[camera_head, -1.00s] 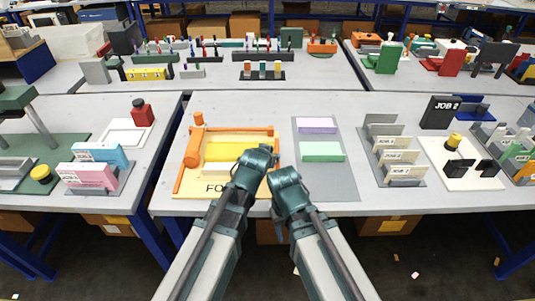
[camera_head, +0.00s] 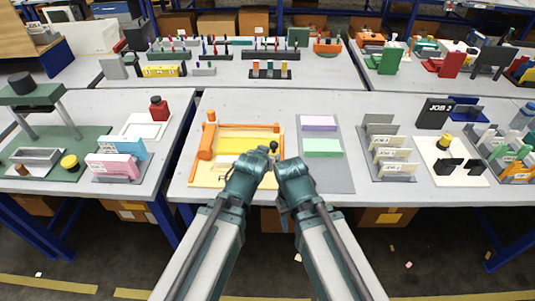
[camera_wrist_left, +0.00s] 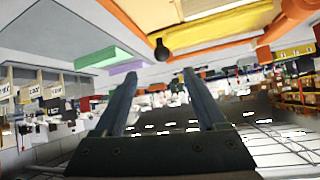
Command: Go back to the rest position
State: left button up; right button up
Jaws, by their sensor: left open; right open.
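My left gripper (camera_head: 257,157) is over the front edge of the middle table, just in front of the orange and yellow press (camera_head: 205,141). In the left wrist view its two fingers (camera_wrist_left: 157,100) are apart with nothing between them. The press's dark knob (camera_wrist_left: 162,50) shows beyond the fingertips, apart from them; in the head view the knob (camera_head: 273,147) is just past the left gripper. My right gripper (camera_head: 290,165) is beside the left one near the table edge. Its fingers are mostly hidden, and nothing is seen held in it.
A grey mat (camera_head: 330,178) with a purple block (camera_head: 319,123) and a green block (camera_head: 323,148) lies right of the press. A card rack (camera_head: 395,168) stands farther right. The left table carries pink and blue holders (camera_head: 112,166). Floor shows in front of the tables.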

pick_arm(q)
jog(key=shift+w, duration=0.1)
dwell(0.3)
jog(key=s+a+f+g+y+p, duration=0.1)
jog(key=s+f+g+p, duration=0.1)
jog(key=s+g, duration=0.3)
jog(key=s+a+f+g+y+p, duration=0.2)
jog(key=s+g, duration=0.3)
jog(key=s, duration=0.8)
jog(key=shift+s+a+g, duration=0.25)
jog(key=shift+s+g, duration=0.15)
